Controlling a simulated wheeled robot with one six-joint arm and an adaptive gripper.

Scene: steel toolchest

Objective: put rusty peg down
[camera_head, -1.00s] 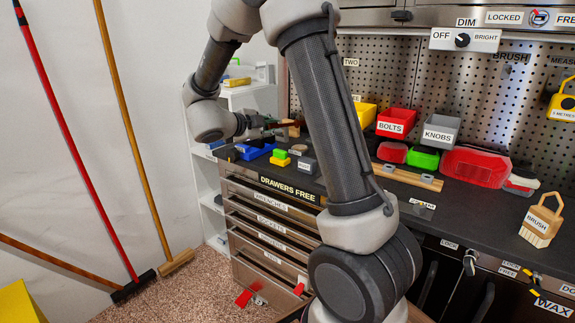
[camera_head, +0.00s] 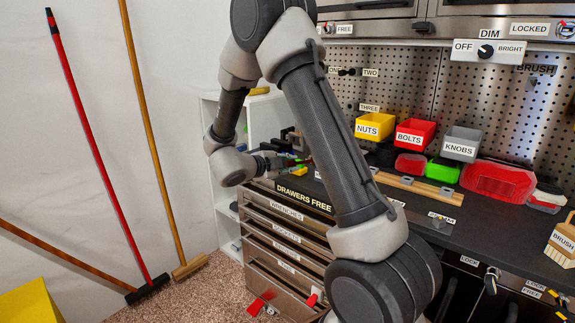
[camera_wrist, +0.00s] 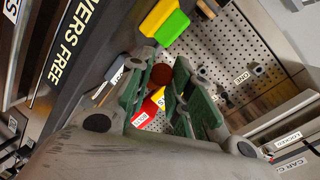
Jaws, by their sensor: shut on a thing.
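My gripper (camera_wrist: 166,72) has green fingers and is shut on the rusty peg (camera_wrist: 161,74), whose round reddish-brown end shows between the fingertips in the wrist view. In the head view my gripper (camera_head: 290,163) is over the left end of the dark worktop (camera_head: 430,212), above the drawers. The peg is small and hard to make out there. I cannot tell its height above the worktop.
Yellow (camera_head: 374,126), red (camera_head: 415,134) and grey (camera_head: 462,144) bins hang on the pegboard behind. A wooden strip (camera_head: 420,188) with grey blocks lies right of my arm. Green and yellow blocks (camera_wrist: 165,22) are close beside the gripper. Brooms lean on the left wall.

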